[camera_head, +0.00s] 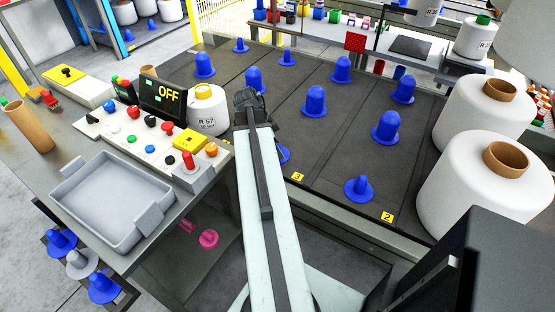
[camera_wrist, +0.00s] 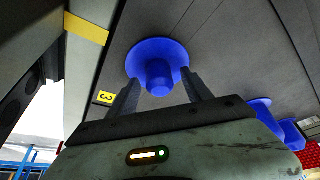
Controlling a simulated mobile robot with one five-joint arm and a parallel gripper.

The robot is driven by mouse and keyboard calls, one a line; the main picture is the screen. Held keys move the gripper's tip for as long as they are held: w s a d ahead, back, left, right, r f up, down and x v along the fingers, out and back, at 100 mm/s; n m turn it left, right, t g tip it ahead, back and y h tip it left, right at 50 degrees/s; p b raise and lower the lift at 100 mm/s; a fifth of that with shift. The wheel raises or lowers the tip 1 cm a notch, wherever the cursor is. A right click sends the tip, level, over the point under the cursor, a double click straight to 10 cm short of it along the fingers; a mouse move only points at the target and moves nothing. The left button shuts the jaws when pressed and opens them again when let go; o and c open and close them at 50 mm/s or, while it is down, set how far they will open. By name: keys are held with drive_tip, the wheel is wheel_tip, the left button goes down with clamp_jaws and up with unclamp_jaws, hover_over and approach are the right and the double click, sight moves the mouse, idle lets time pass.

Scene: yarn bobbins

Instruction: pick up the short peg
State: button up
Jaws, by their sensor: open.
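A short blue peg (camera_wrist: 158,68) with a wide round flange shows in the wrist view, near a yellow "3" label. My gripper (camera_wrist: 160,80) is open, with one finger on each side of the peg's narrow end; I cannot tell whether they touch it. In the head view my gripper's dark end (camera_head: 250,98) is over the dark panel. A blue peg (camera_head: 284,154) near the "3" label is mostly hidden behind my arm. Other short blue pegs stand at the front right (camera_head: 359,188) and at the back (camera_head: 287,59).
Taller blue pegs (camera_head: 315,101) stand around on the dark panel (camera_head: 335,150). White yarn bobbins (camera_head: 478,190) crowd the right. A control box (camera_head: 150,145), a grey tray (camera_head: 108,205) and a bobbin (camera_head: 207,110) are on the left.

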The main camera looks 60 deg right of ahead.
clamp_jaws()
wheel_tip(320, 180, up, 10)
drive_tip(key=p, duration=1)
drive_tip(key=shift+r+p, duration=0.1)
drive_tip(key=shift+p, duration=0.25)
